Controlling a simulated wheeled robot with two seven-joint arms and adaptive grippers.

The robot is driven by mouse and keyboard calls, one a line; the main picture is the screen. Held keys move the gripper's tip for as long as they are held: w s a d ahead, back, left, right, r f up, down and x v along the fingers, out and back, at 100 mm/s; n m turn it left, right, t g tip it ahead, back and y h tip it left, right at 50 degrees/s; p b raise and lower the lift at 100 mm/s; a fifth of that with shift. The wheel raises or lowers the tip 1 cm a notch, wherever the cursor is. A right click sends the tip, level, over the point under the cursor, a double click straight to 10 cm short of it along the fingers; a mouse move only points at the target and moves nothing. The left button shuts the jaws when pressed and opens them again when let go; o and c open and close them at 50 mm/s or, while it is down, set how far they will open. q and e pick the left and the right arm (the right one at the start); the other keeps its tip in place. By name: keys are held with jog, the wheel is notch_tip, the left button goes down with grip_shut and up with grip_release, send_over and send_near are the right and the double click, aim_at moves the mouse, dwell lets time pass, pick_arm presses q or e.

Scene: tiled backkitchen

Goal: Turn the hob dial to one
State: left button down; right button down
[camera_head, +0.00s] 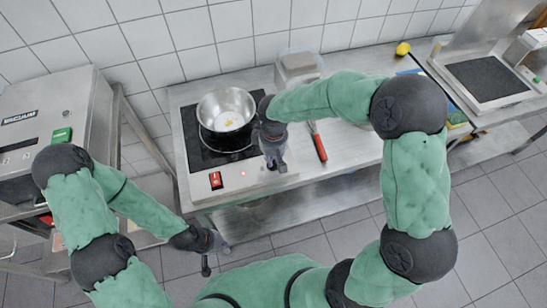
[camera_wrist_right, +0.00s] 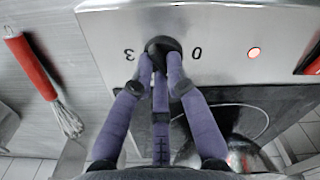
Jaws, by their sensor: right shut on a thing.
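The hob (camera_head: 187,130) is a black glass plate in a steel housing. Its dial (camera_wrist_right: 166,46) is a black knob on the front panel, with a "3" to its left and a "0" to its right in the right wrist view. My right gripper (camera_wrist_right: 163,68) is shut on the dial, its purple fingers around the knob. The dial's pointer is hidden, so its setting cannot be told. In the head view the right gripper (camera_head: 275,163) covers the dial. My left gripper (camera_head: 214,252) hangs empty before the counter's front edge, fingers apart.
A steel pot (camera_head: 226,108) with something pale inside stands on the hob. A red indicator light (camera_wrist_right: 254,53) glows beside the dial. A red switch (camera_head: 215,179) is at the panel's left. A red-handled whisk (camera_head: 318,147) lies right of the hob.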

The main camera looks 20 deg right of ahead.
aim_at(274, 161)
dwell(0.4)
jog(key=c, duration=1.2)
grip_release()
notch_tip(274, 161, up, 12)
jog(key=shift+r, duration=0.1)
